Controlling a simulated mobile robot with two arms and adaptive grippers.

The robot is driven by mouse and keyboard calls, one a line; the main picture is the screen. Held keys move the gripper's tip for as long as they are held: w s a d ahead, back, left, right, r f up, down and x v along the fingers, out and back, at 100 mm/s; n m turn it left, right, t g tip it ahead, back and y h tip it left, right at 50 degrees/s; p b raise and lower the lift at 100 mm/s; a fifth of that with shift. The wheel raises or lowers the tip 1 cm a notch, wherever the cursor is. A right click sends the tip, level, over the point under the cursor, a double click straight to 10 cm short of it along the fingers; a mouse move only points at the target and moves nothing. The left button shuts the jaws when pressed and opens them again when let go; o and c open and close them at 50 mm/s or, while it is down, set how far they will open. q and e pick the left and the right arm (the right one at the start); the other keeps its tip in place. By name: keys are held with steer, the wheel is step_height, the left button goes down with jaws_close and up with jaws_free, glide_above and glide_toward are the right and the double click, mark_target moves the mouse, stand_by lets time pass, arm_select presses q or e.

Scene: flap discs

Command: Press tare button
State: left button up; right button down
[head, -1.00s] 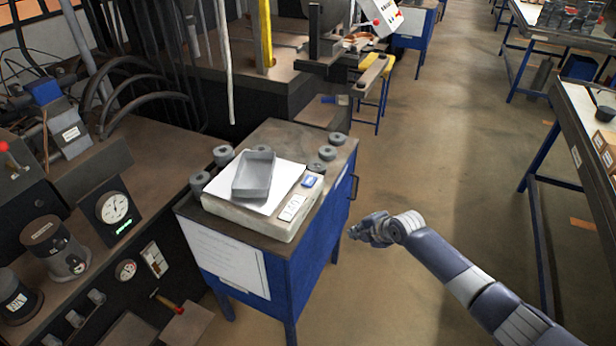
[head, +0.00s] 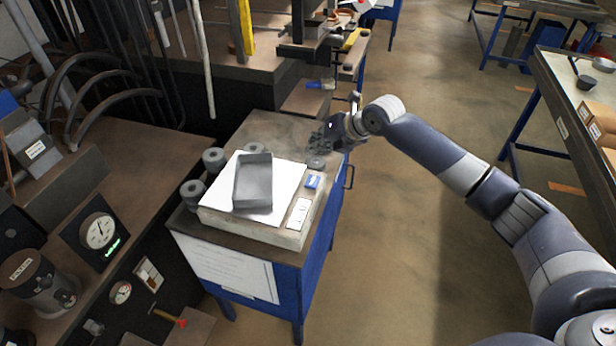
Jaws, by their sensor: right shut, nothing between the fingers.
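A bench scale (head: 240,230) with a white top plate (head: 290,180) stands on a blue cabinet (head: 318,250). A grey open tray (head: 253,183) sits on the plate. On the scale's right-hand edge are a small blue display (head: 312,182) and a white label panel (head: 299,212); single buttons are too small to tell apart. My right gripper (head: 318,140) is shut and empty. It is over the cabinet top's far right part, beyond the display and apart from it in the picture. My left gripper is not in view.
Grey discs stand around the scale: one (head: 316,163) just below my right gripper in the picture, others on the left (head: 193,193) and behind (head: 213,160). A machine bench with gauges (head: 98,231) is on the left. The floor on the right (head: 430,240) is clear.

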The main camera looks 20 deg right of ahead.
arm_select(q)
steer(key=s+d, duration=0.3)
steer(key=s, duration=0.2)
arm_select(e)
steer(key=b, duration=0.3)
glide_above(315, 179)
step_height(315, 179, down, 5)
steer(key=shift+s+r, duration=0.15)
step_height(315, 179, down, 4)
steer(key=b, duration=0.2)
steer(key=shift+r+b, duration=0.25)
steer(key=shift+b, duration=0.1)
steer(key=shift+f, duration=0.3)
arm_select(q)
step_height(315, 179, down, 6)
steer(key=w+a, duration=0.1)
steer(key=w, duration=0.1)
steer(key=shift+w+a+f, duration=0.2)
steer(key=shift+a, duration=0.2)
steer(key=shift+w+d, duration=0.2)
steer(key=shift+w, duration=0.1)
steer(key=shift+b, duration=0.35)
arm_select(e)
steer(key=shift+f, duration=0.15)
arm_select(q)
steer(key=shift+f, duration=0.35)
arm_select(e)
steer(key=shift+f, duration=0.3)
